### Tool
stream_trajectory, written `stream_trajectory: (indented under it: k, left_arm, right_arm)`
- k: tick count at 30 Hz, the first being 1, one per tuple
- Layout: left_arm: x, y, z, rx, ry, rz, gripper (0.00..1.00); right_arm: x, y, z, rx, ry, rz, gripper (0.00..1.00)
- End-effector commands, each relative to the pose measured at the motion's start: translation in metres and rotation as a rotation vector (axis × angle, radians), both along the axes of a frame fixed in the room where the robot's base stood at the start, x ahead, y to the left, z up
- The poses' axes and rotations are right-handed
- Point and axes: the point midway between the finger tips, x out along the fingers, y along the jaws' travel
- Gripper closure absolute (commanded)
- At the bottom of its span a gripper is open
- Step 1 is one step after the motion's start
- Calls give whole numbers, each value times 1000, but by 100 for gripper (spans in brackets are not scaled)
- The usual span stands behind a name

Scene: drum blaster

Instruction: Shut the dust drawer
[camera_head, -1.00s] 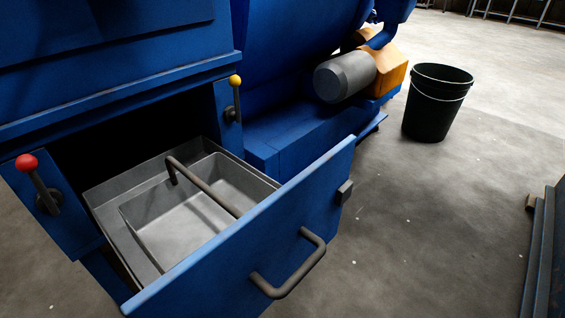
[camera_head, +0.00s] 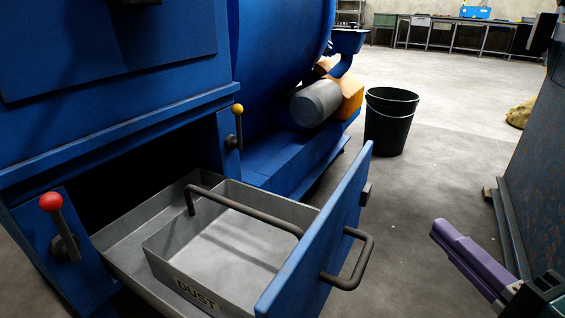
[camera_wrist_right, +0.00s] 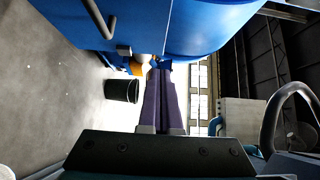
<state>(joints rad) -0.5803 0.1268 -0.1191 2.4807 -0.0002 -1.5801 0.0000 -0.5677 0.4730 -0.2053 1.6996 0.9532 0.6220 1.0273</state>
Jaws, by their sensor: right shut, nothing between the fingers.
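The dust drawer's blue front panel (camera_head: 318,232) stands pulled out from the blue machine, with a dark bar handle (camera_head: 354,262) on its outer face. Behind the panel, a grey metal tray marked DUST (camera_head: 215,255) with a dark carrying bar sits in the drawer. My right gripper (camera_head: 438,228) has purple fingers, shut and empty, to the right of the drawer front and apart from it. In the right wrist view the shut fingers (camera_wrist_right: 160,80) point ahead, with the blue panel (camera_wrist_right: 85,20) and its handle at upper left. My left gripper is not in view.
A red-knobbed lever (camera_head: 55,215) and a yellow-knobbed lever (camera_head: 237,125) flank the drawer opening. A black bucket (camera_head: 390,122) stands beyond on the floor. A dark rusty structure (camera_head: 535,180) stands at the right.

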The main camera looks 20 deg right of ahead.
Motion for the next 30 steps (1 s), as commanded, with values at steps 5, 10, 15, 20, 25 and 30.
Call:
stream_trajectory:
  k: [5, 10, 15, 20, 25, 30]
  left_arm:
    - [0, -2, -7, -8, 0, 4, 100]
    - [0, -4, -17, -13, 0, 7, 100]
    - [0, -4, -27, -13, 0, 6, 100]
    - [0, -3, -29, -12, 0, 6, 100]
    - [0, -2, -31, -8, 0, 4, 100]
    - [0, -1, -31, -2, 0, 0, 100]
  right_arm:
    - [19, -3, 0, 4, -11, -7, 100]
    - [55, -6, 0, 4, -12, -6, 100]
    - [91, -8, -1, 3, -11, -6, 100]
    - [114, 4, 1, 7, -9, -5, 100]
    - [126, 15, 1, 5, -6, -4, 100]
    - [129, 18, 1, 1, -5, -3, 100]
